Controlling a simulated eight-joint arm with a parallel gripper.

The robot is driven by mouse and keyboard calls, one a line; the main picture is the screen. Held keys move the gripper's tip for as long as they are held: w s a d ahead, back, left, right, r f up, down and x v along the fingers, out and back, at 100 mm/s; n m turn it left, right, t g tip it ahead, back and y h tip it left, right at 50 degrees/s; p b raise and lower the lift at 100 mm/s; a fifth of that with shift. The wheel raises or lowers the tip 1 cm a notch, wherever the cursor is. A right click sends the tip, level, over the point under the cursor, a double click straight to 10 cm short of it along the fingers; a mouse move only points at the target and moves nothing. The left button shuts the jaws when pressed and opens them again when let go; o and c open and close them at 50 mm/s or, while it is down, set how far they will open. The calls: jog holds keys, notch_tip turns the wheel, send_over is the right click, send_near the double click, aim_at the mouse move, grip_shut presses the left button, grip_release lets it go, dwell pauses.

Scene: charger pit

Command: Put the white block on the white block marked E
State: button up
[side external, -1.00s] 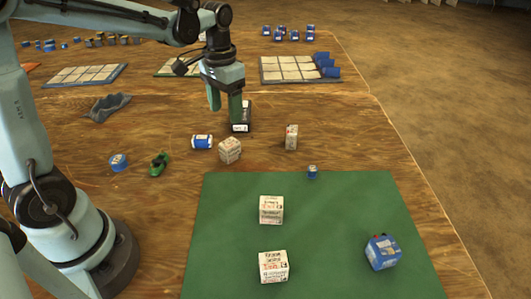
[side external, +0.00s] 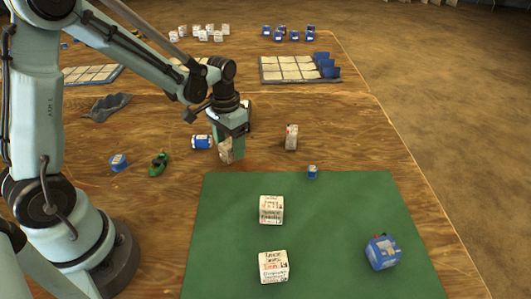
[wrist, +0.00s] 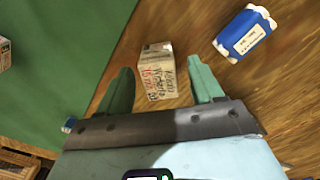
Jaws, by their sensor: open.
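My gripper (side external: 233,156) is open and low over the wooden table, at a white block with printed writing (side external: 225,152). In the wrist view this white block (wrist: 157,72) lies between the two open fingers, with gaps at its sides. In the side view a finger partly hides it. Two more white blocks with writing sit on the green mat, one farther back (side external: 271,210) and one nearer the front (side external: 273,267). I cannot read which is marked E.
A narrow white block (side external: 292,137) stands right of my gripper. A blue block (side external: 202,142) lies left of it; a small blue one (side external: 312,172) is at the edge of the green mat (side external: 335,225). A larger blue block (side external: 383,252) sits on the mat's right.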

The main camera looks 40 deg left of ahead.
jog(key=shift+f, duration=0.65)
jog(key=shift+c, duration=0.2)
jog(key=c, duration=1.1)
jog(key=shift+r, duration=0.1)
